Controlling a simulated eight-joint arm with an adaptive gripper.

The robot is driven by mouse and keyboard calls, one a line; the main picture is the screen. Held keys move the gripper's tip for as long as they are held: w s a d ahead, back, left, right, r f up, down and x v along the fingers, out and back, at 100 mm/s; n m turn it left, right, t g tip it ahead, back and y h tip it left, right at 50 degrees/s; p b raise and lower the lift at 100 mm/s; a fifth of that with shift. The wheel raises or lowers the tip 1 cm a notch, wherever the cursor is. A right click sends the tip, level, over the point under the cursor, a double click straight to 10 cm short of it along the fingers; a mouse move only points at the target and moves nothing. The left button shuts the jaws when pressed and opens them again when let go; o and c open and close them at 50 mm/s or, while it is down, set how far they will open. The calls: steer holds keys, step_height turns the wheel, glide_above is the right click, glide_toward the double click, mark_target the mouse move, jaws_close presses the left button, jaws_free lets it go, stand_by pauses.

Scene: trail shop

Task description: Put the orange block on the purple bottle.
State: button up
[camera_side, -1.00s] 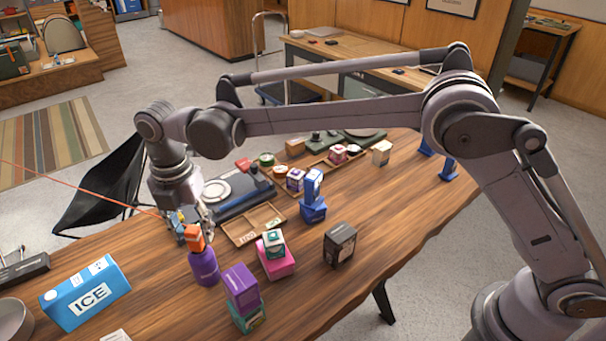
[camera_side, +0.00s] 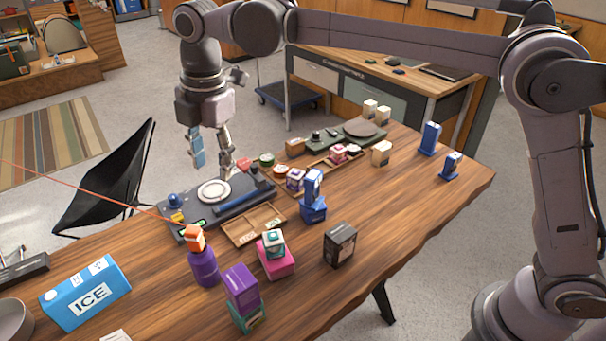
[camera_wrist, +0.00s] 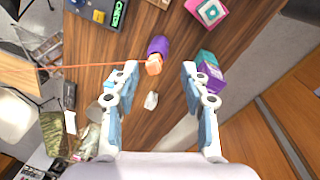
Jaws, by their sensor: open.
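The purple bottle (camera_side: 204,268) stands upright on the wooden table, toward the front left. The orange block (camera_side: 195,238) rests on top of the bottle, slightly tilted in the side view. In the wrist view the orange block (camera_wrist: 154,65) shows in front of the purple bottle (camera_wrist: 158,46). My gripper (camera_side: 212,160) is raised well above the table, behind and apart from the bottle, with nothing between its fingers. In the wrist view its two fingers (camera_wrist: 160,88) are spread wide.
A blue ICE box (camera_side: 86,293) stands left of the bottle. A purple box (camera_side: 241,290) on a green one stands to its right. A dark scale (camera_side: 215,205) and a wooden tray (camera_side: 254,224) lie behind. An orange line crosses the left side.

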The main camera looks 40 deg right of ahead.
steer(key=s+d+m+t, duration=0.1)
steer(key=s+d+m, duration=0.25)
steer(key=d, duration=0.25)
steer(key=s+d+r+m+t, duration=0.1)
steer(key=s+d+m, duration=0.1)
steer(key=d+m, duration=0.3)
steer(key=s+d+m+t, duration=0.1)
steer(key=s+d+m, duration=0.15)
steer(key=d, duration=0.35)
steer(key=s+d+f+m+t, duration=0.3)
steer(key=s+d+f+m, duration=0.6)
steer(key=s+d+m, duration=0.2)
steer(key=shift+s+m+h, duration=0.15)
steer(key=shift+m+h, duration=0.15)
steer(key=shift+m, duration=0.1)
